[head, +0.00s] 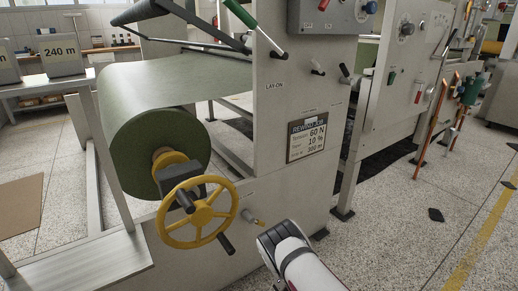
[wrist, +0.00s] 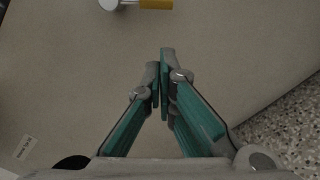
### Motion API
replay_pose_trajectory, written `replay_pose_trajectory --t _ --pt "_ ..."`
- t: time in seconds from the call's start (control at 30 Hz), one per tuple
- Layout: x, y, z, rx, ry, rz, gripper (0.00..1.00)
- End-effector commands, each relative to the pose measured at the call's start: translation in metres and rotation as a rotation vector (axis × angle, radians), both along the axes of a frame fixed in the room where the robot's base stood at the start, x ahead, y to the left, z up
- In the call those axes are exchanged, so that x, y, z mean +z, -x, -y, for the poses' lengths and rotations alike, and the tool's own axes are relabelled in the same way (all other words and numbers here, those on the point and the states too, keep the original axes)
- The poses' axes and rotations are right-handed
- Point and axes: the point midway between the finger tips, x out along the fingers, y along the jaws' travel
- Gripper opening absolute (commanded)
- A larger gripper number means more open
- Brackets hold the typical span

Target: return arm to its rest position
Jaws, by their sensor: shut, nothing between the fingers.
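My arm shows in the head view as a white and dark link at the bottom centre, in front of the grey machine panel (head: 285,185). My gripper (wrist: 161,85) shows in the wrist view. Its teal fingers are together at the tips with nothing between them. It faces the bare grey panel (wrist: 75,70). A small yellow and metal fitting (wrist: 155,4) is at the top edge of the wrist view, apart from the fingertips. The gripper itself is hidden or not discernible in the head view.
A yellow handwheel (head: 203,215) stands left of my arm, before a big green paper roll (head: 155,145). A small brass fitting (head: 250,217) juts from the panel close to my arm. Speckled floor (head: 400,235) is open at the lower right.

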Motion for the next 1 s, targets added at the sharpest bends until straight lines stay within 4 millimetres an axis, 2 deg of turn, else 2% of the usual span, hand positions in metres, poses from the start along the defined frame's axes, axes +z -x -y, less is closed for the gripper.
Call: replay_pose_trajectory --t 0.1,0.23,0.4,0.5,0.67,0.77,0.87,1.0 --pt "0.034 -0.037 0.006 -0.073 -0.058 -0.082 0.00" --pt "0.074 -0.074 0.019 -0.178 -0.150 -0.211 0.00" --pt "0.128 -0.103 0.040 -0.316 -0.292 -0.376 0.00" --pt "0.161 -0.111 0.053 -0.397 -0.384 -0.468 0.00" --pt "0.213 -0.109 0.073 -0.527 -0.541 -0.611 0.00" --pt "0.244 -0.099 0.085 -0.608 -0.641 -0.696 0.00" --pt "0.275 -0.084 0.095 -0.687 -0.743 -0.777 0.00" --pt "0.316 -0.052 0.109 -0.800 -0.884 -0.886 0.00"
